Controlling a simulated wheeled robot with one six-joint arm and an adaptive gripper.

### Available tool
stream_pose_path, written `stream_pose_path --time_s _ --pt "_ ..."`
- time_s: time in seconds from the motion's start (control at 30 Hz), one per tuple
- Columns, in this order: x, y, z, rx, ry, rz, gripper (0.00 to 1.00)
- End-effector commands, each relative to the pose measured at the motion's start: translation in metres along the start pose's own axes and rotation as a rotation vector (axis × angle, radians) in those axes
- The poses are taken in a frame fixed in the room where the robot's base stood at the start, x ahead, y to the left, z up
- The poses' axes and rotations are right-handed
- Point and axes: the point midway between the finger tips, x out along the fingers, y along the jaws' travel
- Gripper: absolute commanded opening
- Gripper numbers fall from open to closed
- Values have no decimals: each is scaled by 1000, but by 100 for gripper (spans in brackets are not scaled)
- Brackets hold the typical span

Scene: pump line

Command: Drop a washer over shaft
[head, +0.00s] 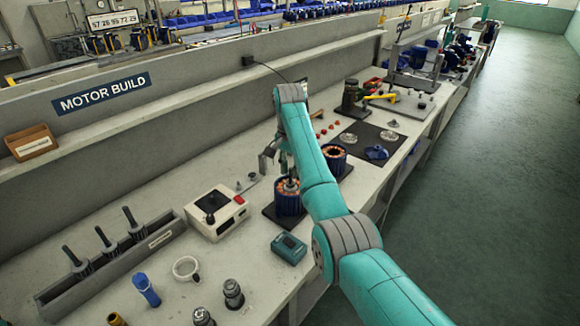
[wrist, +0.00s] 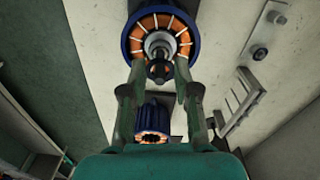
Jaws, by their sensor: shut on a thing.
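A blue motor housing (head: 288,204) with a ring of copper windings stands on a dark plate on the bench. Its central shaft shows in the wrist view (wrist: 158,42), inside the orange and white windings. My gripper (wrist: 159,70) is right at this motor, its two fingers on either side of a small dark round piece in front of the shaft. This piece seems to be the washer, but it is dark and small. I cannot tell whether it is around the shaft or just above it. In the head view my arm partly covers the gripper.
A second blue motor housing (head: 334,160) stands close behind; the wrist view also shows one (wrist: 153,118). A white box with a screen (head: 216,212) and a teal device (head: 289,248) are nearby. A rack with several dark upright tools (head: 110,258) is at left.

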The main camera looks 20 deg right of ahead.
Motion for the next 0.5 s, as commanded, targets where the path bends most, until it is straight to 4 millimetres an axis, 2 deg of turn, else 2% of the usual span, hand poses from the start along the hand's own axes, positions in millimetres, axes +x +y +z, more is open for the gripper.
stream_pose_path --time_s 0.33,0.37,0.4,0.47,0.5 --pt "6 0 0 0 -1 1 21" --pt "6 0 0 0 0 0 38" --pt "6 0 0 0 0 0 48" --pt "6 0 0 0 0 0 60" --pt "6 0 0 0 0 0 60"
